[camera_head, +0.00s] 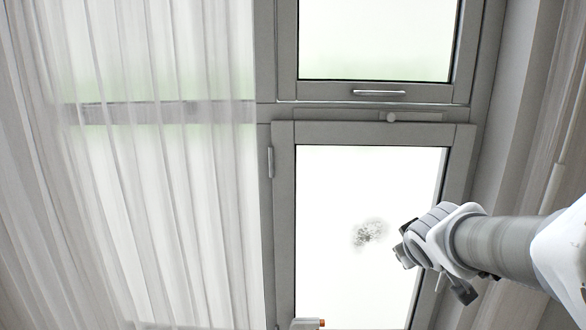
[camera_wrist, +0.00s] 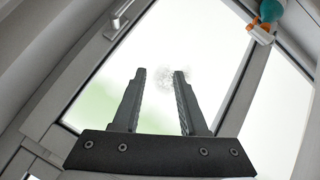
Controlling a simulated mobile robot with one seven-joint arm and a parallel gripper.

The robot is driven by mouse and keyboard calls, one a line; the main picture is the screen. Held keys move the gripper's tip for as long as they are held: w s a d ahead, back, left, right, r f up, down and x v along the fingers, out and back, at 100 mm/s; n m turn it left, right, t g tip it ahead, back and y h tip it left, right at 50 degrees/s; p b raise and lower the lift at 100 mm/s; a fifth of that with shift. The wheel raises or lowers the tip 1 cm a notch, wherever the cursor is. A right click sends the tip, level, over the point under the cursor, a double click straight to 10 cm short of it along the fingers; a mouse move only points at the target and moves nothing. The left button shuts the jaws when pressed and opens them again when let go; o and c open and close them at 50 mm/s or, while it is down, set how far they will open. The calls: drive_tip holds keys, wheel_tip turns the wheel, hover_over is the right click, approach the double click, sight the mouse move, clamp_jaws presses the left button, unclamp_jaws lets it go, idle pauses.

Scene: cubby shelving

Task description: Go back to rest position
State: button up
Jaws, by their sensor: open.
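My gripper shows in the wrist view (camera_wrist: 158,72) with its two dark fingers apart and nothing between them. The fingers point toward the bright glass of a window. A grey speckled smudge (camera_head: 370,233) is on the lower pane in the head view. The same smudge shows beyond the fingertips in the wrist view (camera_wrist: 163,84). In the head view my arm reaches in from the right edge, and its end is just right of the smudge. The fingers cannot be made out clearly there. I cannot tell how far the fingertips are from the glass.
The grey window frame (camera_head: 284,220) has a handle (camera_head: 380,93) on its upper sash. A sheer white curtain (camera_head: 160,180) hangs at the left. A teal, white and orange spray bottle (camera_wrist: 264,22) shows at the wrist view's upper right.

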drive_tip(key=s+a+f+m+g+y, duration=0.1)
drive_tip(key=s+a, duration=0.2)
drive_tip(key=s, duration=0.4)
drive_tip(key=s+a+f+m+g+y+b, duration=0.1)
drive_tip(key=s+a+m+g, duration=0.15)
drive_tip(key=s, duration=0.45)
drive_tip(key=s+a+f+m+g+y, duration=0.1)
drive_tip(key=s+a, duration=0.2)
drive_tip(key=s, duration=0.4)
wheel_tip(320, 180, up, 18)
drive_tip(key=p, duration=1.7)
drive_tip(key=shift+w+d+p, duration=0.3)
drive_tip(key=shift+w, duration=0.1)
